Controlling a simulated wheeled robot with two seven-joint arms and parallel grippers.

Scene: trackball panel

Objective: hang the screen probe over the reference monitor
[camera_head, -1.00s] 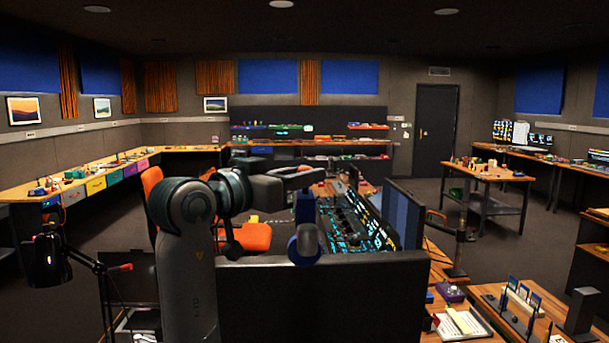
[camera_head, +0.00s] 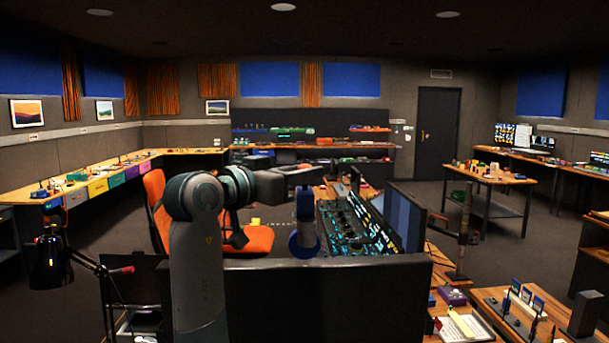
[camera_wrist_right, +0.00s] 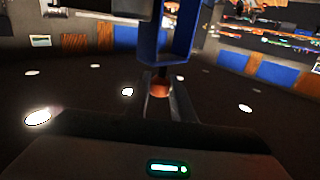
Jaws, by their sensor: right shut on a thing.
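My right arm reaches over the console from the lower left in the head view. Its gripper (camera_head: 304,180) is shut on the blue screen probe (camera_head: 305,205), which hangs down with a rounded lower end. In the right wrist view the probe (camera_wrist_right: 182,50) shows as a blue bracket, with an orange knob between the fingers (camera_wrist_right: 160,88). A large dark panel (camera_head: 325,300), perhaps the back of the reference monitor, stands in the foreground. The probe's lower end shows just above its top edge; I cannot tell whether they touch. My left gripper is not in view.
A lit console (camera_head: 345,228) lies behind the dark panel. Another screen (camera_head: 403,215) stands at its right. An orange chair (camera_head: 258,238) stands left of the console. A black lamp (camera_head: 48,262) is at the lower left. A cluttered side desk (camera_head: 490,300) is at lower right.

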